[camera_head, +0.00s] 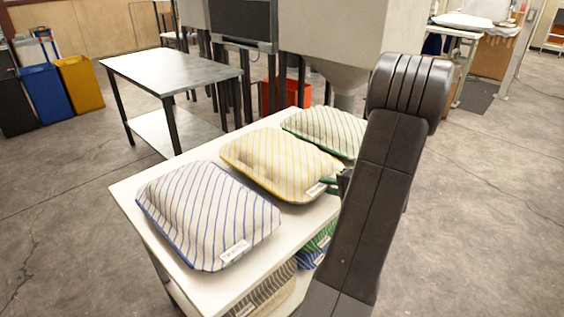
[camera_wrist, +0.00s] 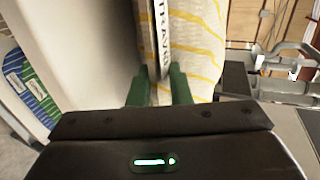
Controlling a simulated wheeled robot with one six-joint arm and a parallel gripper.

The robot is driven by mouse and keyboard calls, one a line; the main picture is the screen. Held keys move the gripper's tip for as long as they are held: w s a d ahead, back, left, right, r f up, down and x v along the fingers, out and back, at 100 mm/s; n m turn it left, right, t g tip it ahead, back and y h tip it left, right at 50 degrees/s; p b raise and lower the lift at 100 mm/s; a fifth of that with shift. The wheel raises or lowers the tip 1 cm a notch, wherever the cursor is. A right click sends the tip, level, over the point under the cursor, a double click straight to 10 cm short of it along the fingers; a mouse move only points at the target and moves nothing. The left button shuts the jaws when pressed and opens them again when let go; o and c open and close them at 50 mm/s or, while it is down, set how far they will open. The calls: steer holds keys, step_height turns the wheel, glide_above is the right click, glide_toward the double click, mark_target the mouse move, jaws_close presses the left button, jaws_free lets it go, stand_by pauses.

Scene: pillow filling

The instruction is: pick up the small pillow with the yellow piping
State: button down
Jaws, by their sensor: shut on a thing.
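The pillow with yellow stripes and yellow piping (camera_head: 275,165) lies in the middle of three pillows on the white table in the head view. It also shows in the wrist view (camera_wrist: 205,45), with its white label at the edge between my fingers. My gripper (camera_wrist: 160,92) has its green fingers on either side of that labelled edge and is shut on it. In the head view my gripper (camera_head: 331,182) is at the pillow's right corner and is mostly hidden behind my arm. I cannot tell whether the pillow is lifted off the table.
A blue-striped pillow (camera_head: 205,215) lies in front on the white table (camera_head: 128,197), and a green-striped pillow (camera_head: 328,130) lies behind. More pillows (camera_head: 265,290) are on the shelf below. A metal table (camera_head: 170,70) and a hopper (camera_head: 335,45) stand behind.

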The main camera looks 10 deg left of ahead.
steer(key=shift+s+f, duration=0.1)
steer(key=shift+f, duration=0.1)
step_height(320, 180, up, 46)
steer(key=g+h+p, duration=0.6)
steer(key=h+p, duration=0.3)
steer(key=p, duration=1.7)
steer(key=shift+f, duration=0.25)
